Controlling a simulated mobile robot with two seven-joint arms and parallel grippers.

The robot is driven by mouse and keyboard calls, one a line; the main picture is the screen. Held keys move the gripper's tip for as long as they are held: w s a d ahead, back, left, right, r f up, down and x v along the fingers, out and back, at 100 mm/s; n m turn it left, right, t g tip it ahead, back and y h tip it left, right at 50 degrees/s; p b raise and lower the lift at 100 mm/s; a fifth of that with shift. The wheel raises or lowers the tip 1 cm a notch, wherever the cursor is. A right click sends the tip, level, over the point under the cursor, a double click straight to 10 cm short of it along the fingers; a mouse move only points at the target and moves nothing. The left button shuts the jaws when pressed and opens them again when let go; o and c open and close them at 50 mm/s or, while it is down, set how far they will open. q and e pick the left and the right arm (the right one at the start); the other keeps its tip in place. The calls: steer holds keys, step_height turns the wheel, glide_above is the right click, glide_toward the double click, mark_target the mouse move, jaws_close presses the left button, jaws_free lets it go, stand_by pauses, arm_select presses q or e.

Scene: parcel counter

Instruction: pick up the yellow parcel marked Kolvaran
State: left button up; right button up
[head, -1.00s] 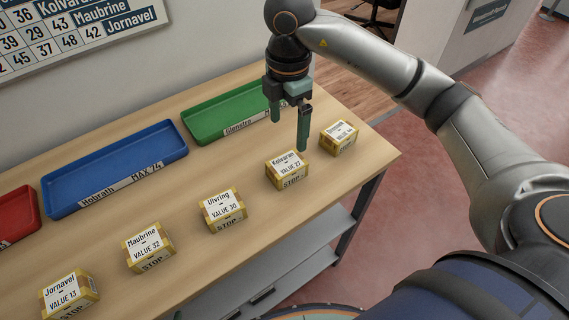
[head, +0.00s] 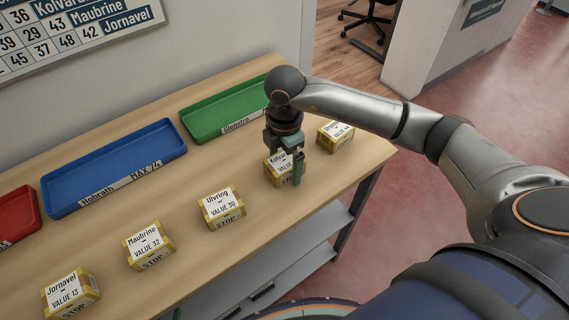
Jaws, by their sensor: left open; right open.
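The yellow parcel marked Kolvaran (head: 280,174) sits on the wooden counter in the head view, with a white label on top that is partly covered. My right gripper (head: 288,166) is open and lowered at this parcel, pointing down. One green finger stands at the parcel's right side, in front of its label. The other finger is hard to make out behind the parcel, and I cannot tell whether either finger touches it. My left gripper is not in view.
A similar parcel (head: 336,136) stands close by on the right. The Ulvring (head: 222,209), Maubrine (head: 149,247) and Jornavel (head: 70,293) parcels stand to the left. Green (head: 190,128), blue (head: 48,204) and red (head: 36,213) trays line the back. The counter's front edge is near.

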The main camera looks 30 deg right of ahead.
steer(key=shift+c, duration=0.2)
steer(key=c, duration=1.4)
steer(key=shift+r, duration=0.15)
steer(key=shift+c, duration=0.2)
